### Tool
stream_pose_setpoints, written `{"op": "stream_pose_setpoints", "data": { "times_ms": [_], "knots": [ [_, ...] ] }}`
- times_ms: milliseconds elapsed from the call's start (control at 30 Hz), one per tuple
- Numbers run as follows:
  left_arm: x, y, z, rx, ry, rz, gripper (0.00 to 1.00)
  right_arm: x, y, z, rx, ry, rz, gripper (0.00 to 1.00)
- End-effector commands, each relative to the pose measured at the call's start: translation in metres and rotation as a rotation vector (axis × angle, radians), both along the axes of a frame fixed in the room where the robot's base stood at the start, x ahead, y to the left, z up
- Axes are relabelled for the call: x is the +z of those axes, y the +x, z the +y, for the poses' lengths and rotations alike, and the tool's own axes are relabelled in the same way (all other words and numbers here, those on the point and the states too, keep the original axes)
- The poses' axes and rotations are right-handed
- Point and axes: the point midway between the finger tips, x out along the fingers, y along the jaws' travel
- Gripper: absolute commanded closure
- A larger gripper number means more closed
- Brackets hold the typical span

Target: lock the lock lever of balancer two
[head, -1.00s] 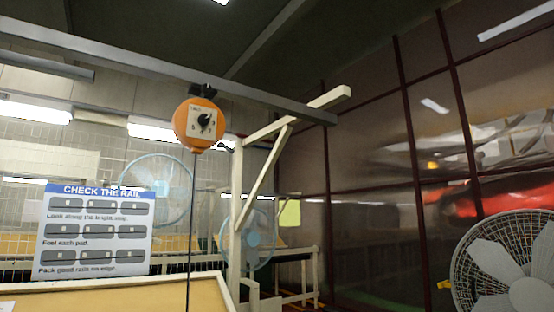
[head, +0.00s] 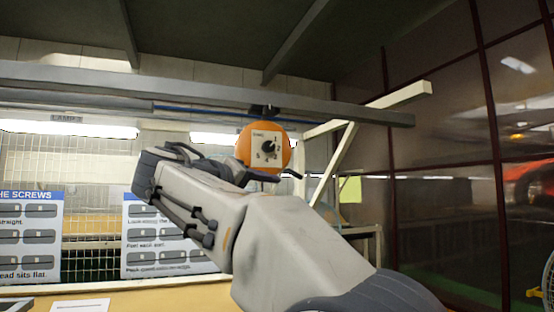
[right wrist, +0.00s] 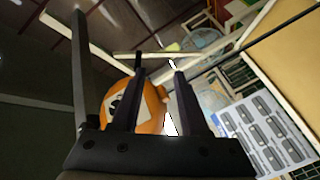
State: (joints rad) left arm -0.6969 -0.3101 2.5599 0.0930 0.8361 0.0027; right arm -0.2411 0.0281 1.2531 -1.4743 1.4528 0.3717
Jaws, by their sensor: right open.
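One round orange balancer (head: 281,150) hangs from the grey overhead rail, with a pale dial plate and a dark knob on its face. No label that I can read says which balancer it is. My right gripper (head: 268,174) reaches up to its lower side from the left; its wrist covers the balancer's lower left. A dark piece (head: 292,174) juts right at the lower edge; I cannot tell whether it is the lock lever or a fingertip. In the right wrist view the jaws (right wrist: 159,68) are apart, with the orange housing (right wrist: 150,118) behind and between them. My left gripper is out of view.
The grey rail (head: 200,96) runs close above the balancer, and a cream bracket (head: 380,103) stands behind it to the right. Instruction boards (head: 140,262) stand behind the bench. A paper sheet (head: 80,305) lies on the bench. A dark-framed glazed wall is on the right.

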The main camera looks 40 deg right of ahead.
Motion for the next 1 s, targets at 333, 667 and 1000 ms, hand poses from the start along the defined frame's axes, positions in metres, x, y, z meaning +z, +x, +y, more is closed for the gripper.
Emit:
{"op": "stream_pose_setpoints", "data": {
  "times_ms": [333,667,1000],
  "knots": [
    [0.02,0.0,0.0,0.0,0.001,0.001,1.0,0.032,-0.003,-0.041,-0.067,-0.041,-0.062,0.56],
    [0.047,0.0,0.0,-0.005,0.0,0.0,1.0,0.031,0.017,-0.095,-0.063,-0.04,-0.061,0.56],
    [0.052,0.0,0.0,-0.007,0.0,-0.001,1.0,0.027,0.022,-0.109,-0.057,-0.039,-0.062,0.56]
  ]
}}
